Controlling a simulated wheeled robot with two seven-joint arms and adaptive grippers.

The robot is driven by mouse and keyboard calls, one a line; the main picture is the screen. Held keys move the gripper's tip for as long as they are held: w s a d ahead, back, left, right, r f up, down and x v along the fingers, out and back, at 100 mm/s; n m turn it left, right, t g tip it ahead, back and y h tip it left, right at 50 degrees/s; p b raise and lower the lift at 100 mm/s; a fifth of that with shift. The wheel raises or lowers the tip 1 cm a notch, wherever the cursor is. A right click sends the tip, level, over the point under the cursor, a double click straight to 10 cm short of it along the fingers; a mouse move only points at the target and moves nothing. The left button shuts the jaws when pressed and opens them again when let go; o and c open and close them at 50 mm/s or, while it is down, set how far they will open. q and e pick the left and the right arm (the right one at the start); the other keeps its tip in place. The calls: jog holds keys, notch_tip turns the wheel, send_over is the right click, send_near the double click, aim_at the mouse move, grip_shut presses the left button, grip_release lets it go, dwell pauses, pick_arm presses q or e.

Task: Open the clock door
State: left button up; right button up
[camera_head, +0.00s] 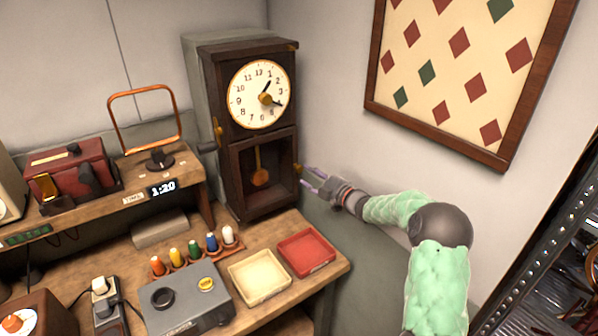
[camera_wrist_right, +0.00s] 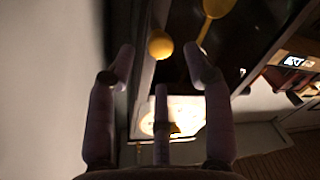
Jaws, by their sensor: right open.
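A dark wooden clock (camera_head: 207,95) stands at the back of the bench, with a white dial (camera_head: 258,94) above. Its lower door (camera_head: 240,198) looks shut, and a brass pendulum (camera_head: 260,178) shows inside it. A small round brass knob (camera_head: 298,168) sits at the door's right edge. My right gripper (camera_head: 307,178) is just right of the knob, pointing at it. In the right wrist view the yellow knob (camera_wrist_right: 160,44) lies between the spread fingertips of my open right gripper (camera_wrist_right: 159,60); I cannot tell whether they touch it. My left gripper is out of view.
A red tray (camera_head: 306,253) and a cream tray (camera_head: 259,277) lie on the bench before the clock. Several coloured pegs (camera_head: 193,250) and a grey box (camera_head: 187,300) stand to their left. A framed diamond-pattern board (camera_head: 440,152) hangs on the right wall.

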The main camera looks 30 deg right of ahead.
aim_at(301, 170)
jog(key=x, duration=0.5)
jog(key=shift+w+a+f+b, duration=0.1)
jog(key=shift+w+b, duration=0.25)
grip_shut()
